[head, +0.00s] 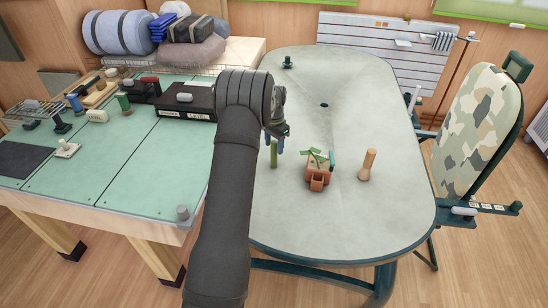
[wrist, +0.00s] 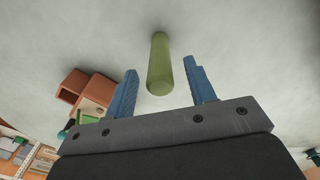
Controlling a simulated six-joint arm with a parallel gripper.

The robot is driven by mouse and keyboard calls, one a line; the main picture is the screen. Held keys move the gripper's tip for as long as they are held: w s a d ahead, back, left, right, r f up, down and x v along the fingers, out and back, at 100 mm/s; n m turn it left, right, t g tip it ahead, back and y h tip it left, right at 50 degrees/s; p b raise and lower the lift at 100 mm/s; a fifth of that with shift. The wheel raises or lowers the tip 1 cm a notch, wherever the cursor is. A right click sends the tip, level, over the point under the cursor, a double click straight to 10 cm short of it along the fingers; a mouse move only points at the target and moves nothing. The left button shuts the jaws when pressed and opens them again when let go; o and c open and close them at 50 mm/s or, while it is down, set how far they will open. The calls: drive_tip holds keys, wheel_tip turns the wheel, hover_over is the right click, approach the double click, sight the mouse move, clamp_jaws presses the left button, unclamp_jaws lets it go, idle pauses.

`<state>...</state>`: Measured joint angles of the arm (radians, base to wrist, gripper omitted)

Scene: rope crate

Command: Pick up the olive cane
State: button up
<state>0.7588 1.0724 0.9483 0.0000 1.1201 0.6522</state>
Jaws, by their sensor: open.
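In the wrist view the olive cane (wrist: 160,66) lies ahead of and between the two blue fingers, with a gap on each side. My gripper (wrist: 160,85) is open and holds nothing. In the head view my gripper (head: 275,143) is partly hidden behind my arm, just above and behind the cane.
The terracotta crate (head: 317,183), with green pieces in it, stands close to the right of the cane. A small dark object (head: 288,63) sits at the far edge. The table's right side is clear.

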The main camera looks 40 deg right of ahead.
sight(274, 151)
wheel_tip(274, 151, down, 4)
drive_tip(key=shift+r, duration=0.1)
clamp_jaws()
